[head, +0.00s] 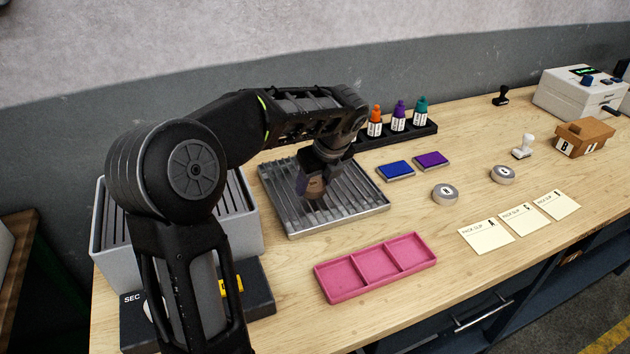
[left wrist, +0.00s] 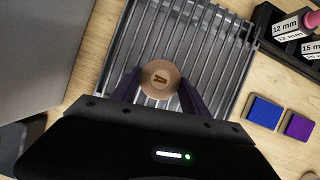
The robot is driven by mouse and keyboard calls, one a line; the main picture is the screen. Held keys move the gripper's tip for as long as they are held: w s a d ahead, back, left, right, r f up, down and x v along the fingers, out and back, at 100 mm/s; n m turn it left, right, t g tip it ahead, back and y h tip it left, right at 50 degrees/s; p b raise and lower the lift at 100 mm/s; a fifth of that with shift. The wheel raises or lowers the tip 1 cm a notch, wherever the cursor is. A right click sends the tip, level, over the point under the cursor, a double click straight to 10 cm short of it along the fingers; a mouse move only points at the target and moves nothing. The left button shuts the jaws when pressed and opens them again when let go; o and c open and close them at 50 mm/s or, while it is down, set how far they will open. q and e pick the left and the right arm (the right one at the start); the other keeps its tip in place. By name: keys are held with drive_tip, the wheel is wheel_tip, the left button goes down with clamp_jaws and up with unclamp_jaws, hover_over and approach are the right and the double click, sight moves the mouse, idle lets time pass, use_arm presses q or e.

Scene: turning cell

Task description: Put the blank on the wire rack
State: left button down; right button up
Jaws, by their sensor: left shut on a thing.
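The blank (left wrist: 160,79) is a round, tan-brown piece with a dark mark on its top face. My left gripper (head: 318,178) is shut on it, with a finger on either side in the left wrist view. In the head view the blank (head: 315,188) shows as a brown patch at the fingertips. The wire rack (head: 357,203) is a grey metal frame with parallel bars, and the blank is over its middle. I cannot tell whether the blank touches the bars. The rack (left wrist: 213,62) also fills the middle of the left wrist view. My right gripper is not in view.
A pink three-part tray (head: 376,267) lies in front of the rack. A blue ink pad (head: 395,171) and purple ink pad (head: 431,160) lie to its right. A dark bottle stand (head: 420,132) is behind, and a grey bin (head: 236,235) stands left. Bare table surrounds the pink tray.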

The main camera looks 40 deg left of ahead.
use_arm(q)
drive_tip(key=shift+f, duration=0.15)
drive_tip(key=c, duration=0.6)
unclamp_jaws()
drive_tip(key=shift+o, duration=0.2)
drive_tip(key=v, duration=1.2)
